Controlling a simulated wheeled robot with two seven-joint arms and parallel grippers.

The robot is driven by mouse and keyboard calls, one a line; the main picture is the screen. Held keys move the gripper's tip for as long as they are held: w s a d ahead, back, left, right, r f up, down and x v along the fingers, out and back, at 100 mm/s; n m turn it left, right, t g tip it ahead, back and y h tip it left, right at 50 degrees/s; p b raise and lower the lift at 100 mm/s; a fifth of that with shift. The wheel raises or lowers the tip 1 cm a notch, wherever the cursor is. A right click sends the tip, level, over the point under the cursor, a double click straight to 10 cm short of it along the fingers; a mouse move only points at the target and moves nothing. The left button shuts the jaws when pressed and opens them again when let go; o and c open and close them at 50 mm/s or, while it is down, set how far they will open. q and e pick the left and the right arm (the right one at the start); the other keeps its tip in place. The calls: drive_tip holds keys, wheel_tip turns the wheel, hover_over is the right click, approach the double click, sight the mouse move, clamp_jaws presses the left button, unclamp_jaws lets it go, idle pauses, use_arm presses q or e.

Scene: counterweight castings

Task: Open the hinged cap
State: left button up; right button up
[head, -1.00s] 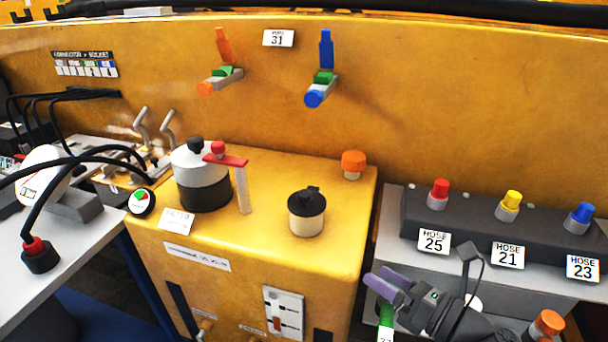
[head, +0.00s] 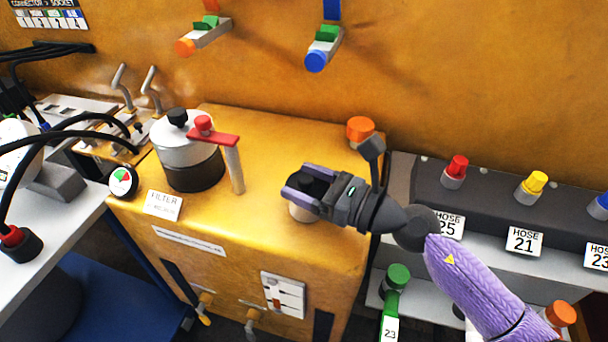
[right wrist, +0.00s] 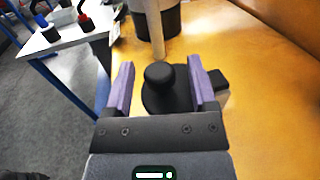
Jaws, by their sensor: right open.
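The hinged cap (right wrist: 170,101) is black with a round knob on top. It looks closed and sits on a short cream neck (head: 301,213) on the yellow housing. My right gripper (head: 297,184) is open over the cap, with its purple fingers on either side. In the right wrist view the knob (right wrist: 158,73) lies between the open fingers (right wrist: 161,70), with gaps showing on both sides. A dark hinge block (right wrist: 217,78) shows by the right finger. In the head view the gripper hides most of the cap. My left gripper is not in view.
A silver and black filter canister (head: 188,150) with a red-handled lever (head: 214,138) on a post stands left of the cap. An orange cap (head: 360,128) is close behind my right gripper. A grey hose rack (head: 480,195) stands to the right.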

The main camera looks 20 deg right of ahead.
drive_tip(key=shift+w+a, duration=0.15)
drive_tip(key=shift+w, duration=0.05)
clamp_jaws()
idle(0.4)
idle(0.7)
